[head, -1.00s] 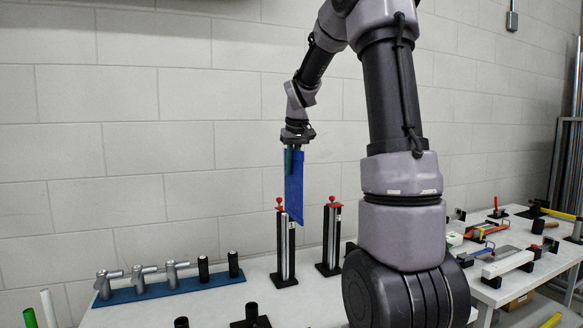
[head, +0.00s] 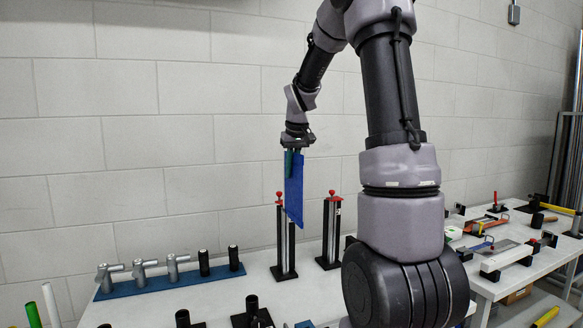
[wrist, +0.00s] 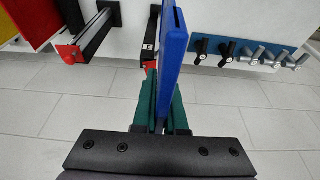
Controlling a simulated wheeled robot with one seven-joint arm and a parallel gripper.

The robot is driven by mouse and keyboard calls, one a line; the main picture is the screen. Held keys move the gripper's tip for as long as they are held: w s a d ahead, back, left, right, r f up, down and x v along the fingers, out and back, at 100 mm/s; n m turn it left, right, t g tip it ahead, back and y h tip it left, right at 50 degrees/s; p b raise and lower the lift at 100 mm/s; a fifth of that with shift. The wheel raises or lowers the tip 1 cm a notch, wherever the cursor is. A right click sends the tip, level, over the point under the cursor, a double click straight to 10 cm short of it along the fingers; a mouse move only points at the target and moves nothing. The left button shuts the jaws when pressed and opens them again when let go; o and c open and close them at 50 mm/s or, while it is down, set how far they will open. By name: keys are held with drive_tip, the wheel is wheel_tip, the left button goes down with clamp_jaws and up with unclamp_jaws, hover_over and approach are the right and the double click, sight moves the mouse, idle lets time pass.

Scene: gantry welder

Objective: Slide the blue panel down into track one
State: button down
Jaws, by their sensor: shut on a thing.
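My gripper (head: 295,150) is shut on the upper end of the blue panel (head: 294,190), which hangs down from it. In the wrist view the green fingers (wrist: 162,108) flank the blue panel (wrist: 174,45). Two upright black tracks with pale strips and red knobs stand on the table: the left track (head: 280,245) and the right track (head: 330,235). I cannot read which is track one. The panel's lower end overlaps the left track's top and right side in the head view. Whether they touch is unclear. One track (wrist: 95,35) also shows in the wrist view, left of the panel.
A blue rack (head: 170,282) with grey handles and black pegs lies left of the tracks. Black cylinders (head: 252,305) stand at the front. A second table (head: 520,235) at right holds several tools. A block wall (head: 130,170) stands behind.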

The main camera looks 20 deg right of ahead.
sight(294, 215)
wheel_tip(294, 215, down, 22)
drive_tip(key=c, duration=0.9)
unclamp_jaws()
drive_tip(key=shift+r, duration=0.1)
idle(3.4)
drive_tip(key=shift+r, duration=0.1)
drive_tip(key=v, duration=1)
drive_tip(key=shift+s+r, duration=0.15)
drive_tip(key=shift+r, duration=0.15)
drive_tip(key=s+a+r+m+t, duration=0.2)
drive_tip(key=s+a+r, duration=0.3)
drive_tip(key=s+r, duration=0.75)
drive_tip(key=s+a+r+m+t+y, duration=0.1)
drive_tip(key=s+a+r, duration=0.1)
drive_tip(key=s, duration=0.4)
drive_tip(key=s+a+r+m+y, duration=0.1)
drive_tip(key=s+a+r, duration=0.1)
drive_tip(key=s+r, duration=0.2)
drive_tip(key=shift+s+a+r+t, duration=0.2)
drive_tip(key=shift+s+r+t, duration=0.2)
drive_tip(key=shift+s, duration=0.6)
